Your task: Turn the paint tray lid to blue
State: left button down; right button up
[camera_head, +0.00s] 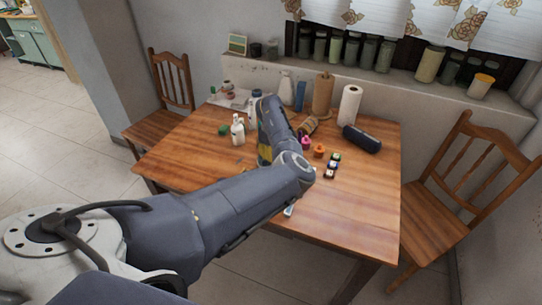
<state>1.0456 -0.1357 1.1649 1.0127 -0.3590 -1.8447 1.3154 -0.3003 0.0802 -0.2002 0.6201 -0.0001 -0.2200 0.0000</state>
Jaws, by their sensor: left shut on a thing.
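My left arm reaches across the table, and its left gripper (264,160) points down near the middle of the tabletop. My own forearm covers most of this gripper. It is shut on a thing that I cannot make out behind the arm. I cannot pick out the paint tray or its lid, or tell what colour the lid is turned to. My right gripper is not in view.
The wooden table (360,220) holds a white spray bottle (238,131), a pink item (306,143), an orange item (319,151), small pots (332,165), a dark cylinder (362,139) and paper rolls (349,105). Chairs (463,195) flank it. The table's right front is clear.

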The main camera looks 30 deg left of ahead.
pick_arm(q)
jog(key=m, duration=1.1)
jog(key=shift+f, duration=0.1)
jog(key=m, duration=0.5)
jog(key=shift+s+m, duration=0.1)
jog(key=shift+m, duration=0.3)
jog(key=m, duration=0.6)
jog(key=shift+g, duration=0.3)
jog(key=shift+a, duration=0.1)
jog(key=c, duration=1.1)
grip_release()
notch_tip(320, 180, up, 12)
jog(key=shift+a, duration=0.15)
